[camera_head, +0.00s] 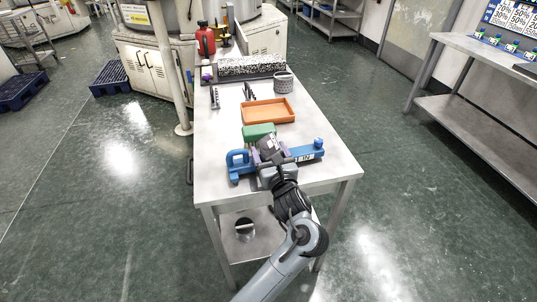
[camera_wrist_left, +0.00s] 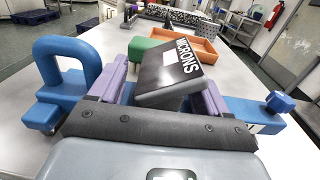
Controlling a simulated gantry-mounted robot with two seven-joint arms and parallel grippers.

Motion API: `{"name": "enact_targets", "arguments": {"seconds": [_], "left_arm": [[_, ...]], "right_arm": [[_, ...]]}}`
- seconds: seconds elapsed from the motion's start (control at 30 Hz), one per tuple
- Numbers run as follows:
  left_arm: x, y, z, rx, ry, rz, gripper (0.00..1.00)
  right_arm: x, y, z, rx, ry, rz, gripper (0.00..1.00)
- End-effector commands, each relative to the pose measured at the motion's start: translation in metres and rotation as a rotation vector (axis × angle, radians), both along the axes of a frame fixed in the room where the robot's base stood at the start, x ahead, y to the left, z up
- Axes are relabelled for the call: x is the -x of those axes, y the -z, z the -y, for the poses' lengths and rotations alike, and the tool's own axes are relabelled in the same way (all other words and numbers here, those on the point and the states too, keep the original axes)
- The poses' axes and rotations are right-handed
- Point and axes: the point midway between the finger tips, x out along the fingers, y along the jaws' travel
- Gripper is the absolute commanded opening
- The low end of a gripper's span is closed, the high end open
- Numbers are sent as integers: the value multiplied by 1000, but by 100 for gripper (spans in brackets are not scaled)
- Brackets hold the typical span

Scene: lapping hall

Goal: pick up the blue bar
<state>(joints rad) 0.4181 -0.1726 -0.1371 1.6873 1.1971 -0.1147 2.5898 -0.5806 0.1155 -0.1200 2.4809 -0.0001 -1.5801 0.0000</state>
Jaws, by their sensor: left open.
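The blue bar (camera_head: 243,172) lies across the near part of the steel table, with a loop handle at its left end and a blue knob at its right end. A dark block lettered "MICRONS" (camera_wrist_left: 168,75) stands at its middle; I cannot tell whether it is fixed to the bar. My left gripper (camera_head: 268,152) is over the middle of the bar, its purple fingers open on either side of the dark block. In the left wrist view the bar (camera_wrist_left: 252,110) shows beyond both fingers, and the gripper body hides its middle. My right gripper is not in view.
A green block (camera_head: 258,131) sits just behind the bar. Behind it are an orange tray (camera_head: 270,118), a speckled grey cup (camera_head: 284,82), a long speckled block (camera_head: 250,66) and a red bottle (camera_head: 205,40). The table's near right corner (camera_head: 345,172) is bare.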

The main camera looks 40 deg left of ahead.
Motion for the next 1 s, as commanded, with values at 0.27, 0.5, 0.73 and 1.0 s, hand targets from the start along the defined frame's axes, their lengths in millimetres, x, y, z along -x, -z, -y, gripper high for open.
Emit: {"name": "enact_targets", "arguments": {"seconds": [0.27, 0.5, 0.73, 1.0], "left_arm": [[-2, 1, -3, 1, 0, -2, 77], [-1, 1, -3, 1, 0, -2, 51], [-1, 0, -3, 0, 0, -2, 16], [-2, -1, -3, -3, 0, 2, 0]], "right_arm": [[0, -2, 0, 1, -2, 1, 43], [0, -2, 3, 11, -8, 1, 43], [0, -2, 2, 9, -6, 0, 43], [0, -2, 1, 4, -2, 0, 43]]}}
